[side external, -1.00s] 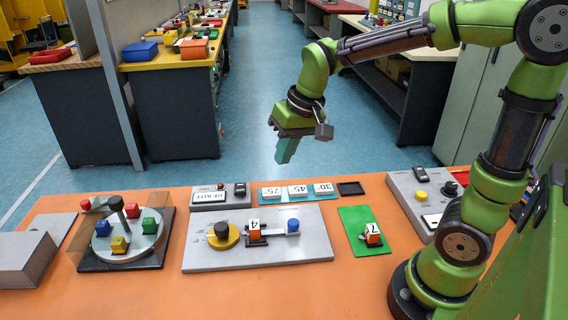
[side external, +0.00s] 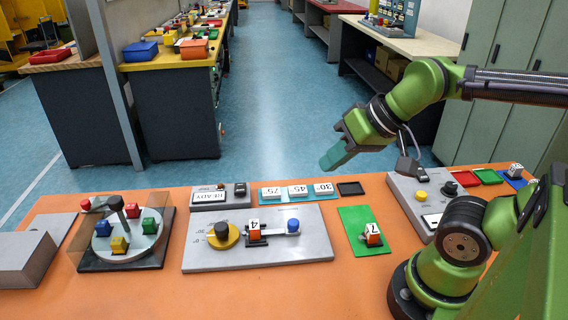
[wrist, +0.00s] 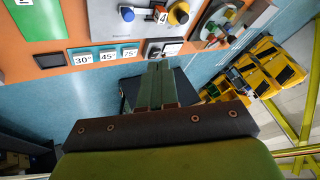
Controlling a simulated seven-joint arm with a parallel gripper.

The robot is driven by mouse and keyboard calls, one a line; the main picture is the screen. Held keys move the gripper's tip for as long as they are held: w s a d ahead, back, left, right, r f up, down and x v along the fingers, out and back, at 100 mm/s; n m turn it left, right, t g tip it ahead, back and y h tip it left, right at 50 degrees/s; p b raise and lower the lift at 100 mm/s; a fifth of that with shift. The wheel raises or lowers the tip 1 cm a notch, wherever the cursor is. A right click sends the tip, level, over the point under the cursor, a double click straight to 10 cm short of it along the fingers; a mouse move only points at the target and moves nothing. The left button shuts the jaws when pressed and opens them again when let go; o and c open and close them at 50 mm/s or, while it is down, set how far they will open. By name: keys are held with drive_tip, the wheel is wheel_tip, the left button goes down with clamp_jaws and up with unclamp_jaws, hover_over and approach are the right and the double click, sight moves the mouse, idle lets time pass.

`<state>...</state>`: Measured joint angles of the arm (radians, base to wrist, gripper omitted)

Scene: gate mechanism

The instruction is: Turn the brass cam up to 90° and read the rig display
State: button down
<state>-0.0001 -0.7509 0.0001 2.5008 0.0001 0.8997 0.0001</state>
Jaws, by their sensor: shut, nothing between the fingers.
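The brass cam (side external: 231,243) with a black knob (side external: 222,229) lies at the left end of a grey plate (side external: 290,252), beside angle marks. It also shows in the wrist view (wrist: 178,14). An orange-and-white block marked 4 (side external: 254,231) and a blue knob (side external: 292,226) are on the same plate. The rig display (side external: 208,197) on a grey box behind the plate shows upside-down text that seems to read READY. My gripper (side external: 331,160) is shut and empty, in the air behind the table and well apart from the cam. In the wrist view its fingers (wrist: 159,75) are together.
Tiles marked 30, 45 and 75 (side external: 297,190) stand behind the plate, with a black tray (side external: 351,188) beside them. A green mat (side external: 361,240) holds a block marked 7 (side external: 373,233). A clear-walled turntable (side external: 125,235) stands left. The orange front strip (side external: 300,290) is clear.

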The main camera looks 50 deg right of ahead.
drive_tip(key=c, duration=1.7)
unclamp_jaws()
drive_tip(key=o, duration=0.5)
drive_tip(key=shift+w+a+f+n+g, duration=0.3)
drive_tip(key=shift+w+a+f+g, duration=0.25)
drive_tip(key=shift+a+f, duration=0.15)
drive_tip(key=o, duration=0.5)
drive_tip(key=shift+n+g+y, duration=0.3)
drive_tip(key=shift+n+g, duration=0.2)
drive_tip(key=shift+g, duration=0.25)
drive_tip(key=w, duration=0.1)
drive_tip(key=w+a, duration=0.1)
drive_tip(key=w, duration=0.2)
drive_tip(key=shift+a+f, duration=0.1)
drive_tip(key=shift+a, duration=0.25)
drive_tip(key=shift+c, duration=0.2)
drive_tip(key=n+g+h, duration=0.3)
drive_tip(key=n+g, duration=0.2)
drive_tip(key=n, duration=0.5)
hover_over(220, 226)
wheel_tip(220, 226, down, 3)
wheel_tip(220, 226, down, 16)
drive_tip(key=shift+d+f, duration=0.1)
drive_tip(key=shift+f, duration=0.1)
drive_tip(key=shift+c, duration=0.3)
drive_tip(key=c, duration=1)
